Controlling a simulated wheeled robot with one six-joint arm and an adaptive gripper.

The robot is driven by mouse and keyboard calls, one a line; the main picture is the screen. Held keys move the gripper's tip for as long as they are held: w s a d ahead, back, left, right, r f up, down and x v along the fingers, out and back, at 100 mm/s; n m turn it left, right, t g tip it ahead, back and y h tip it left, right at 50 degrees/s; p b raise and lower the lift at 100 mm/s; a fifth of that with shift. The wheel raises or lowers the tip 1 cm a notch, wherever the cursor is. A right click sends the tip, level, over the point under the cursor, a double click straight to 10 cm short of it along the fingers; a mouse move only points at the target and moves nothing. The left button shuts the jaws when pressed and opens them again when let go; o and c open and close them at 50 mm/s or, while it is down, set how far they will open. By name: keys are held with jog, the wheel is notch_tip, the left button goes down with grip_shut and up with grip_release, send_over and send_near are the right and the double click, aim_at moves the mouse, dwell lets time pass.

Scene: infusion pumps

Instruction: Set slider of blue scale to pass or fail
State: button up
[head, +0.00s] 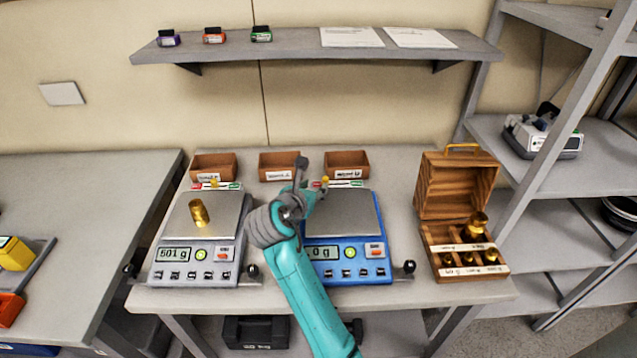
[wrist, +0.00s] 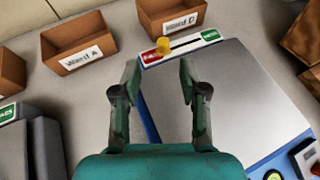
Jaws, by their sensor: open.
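The blue scale (head: 349,271) stands on the middle table, partly hidden by my arm in the head view. Its flat metal plate (wrist: 225,100) is bare. At its back edge is a slider strip, red at the left end and green (wrist: 210,36) at the right. The yellow slider knob (wrist: 163,45) stands near the red end; it also shows in the head view (head: 325,182). My gripper (wrist: 160,67) is open and empty, its fingers pointing toward the strip. In the wrist picture the knob appears just beyond the fingertips, between them; contact cannot be told.
A grey scale (head: 193,277) on the left holds a brass weight (head: 199,213) and reads 501 g. Several brown bins (head: 279,166) stand behind the scales, close to the strip. A wooden weight box (head: 458,205) stands open at the right. A shelf (head: 290,46) hangs above.

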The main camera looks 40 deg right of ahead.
jog(key=shift+v, duration=2.65)
